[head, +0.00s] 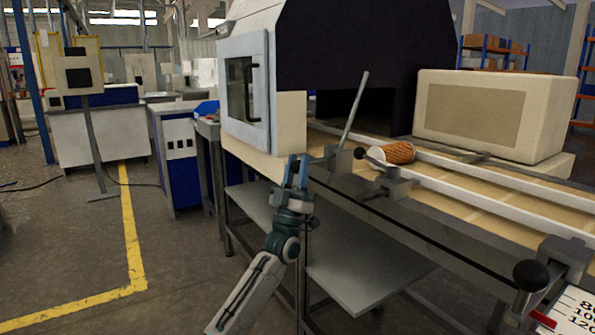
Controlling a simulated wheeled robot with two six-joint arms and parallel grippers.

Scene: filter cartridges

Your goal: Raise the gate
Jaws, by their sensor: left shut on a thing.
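My left gripper (298,172), with blue fingers, is at the near left end of the conveyor bench (480,210), in front of its edge. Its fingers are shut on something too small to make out. A slanted grey bar (355,108) rises from a grey block (340,160) to the right of the gripper, apart from it. A black ball knob (360,153) is beside that block. An orange-brown ribbed cartridge (400,152) with a pale end lies on the conveyor. The dark opening (365,110) of the large hood is behind it. I cannot tell which part is the gate. My right gripper is out of view.
A windowed door (246,90) is on the hood's left side. A cream box (492,115) stands behind the conveyor. A black-knobbed lever (531,275) and a numbered scale (575,312) are at the lower right. Open floor with a yellow line (130,230) lies left.

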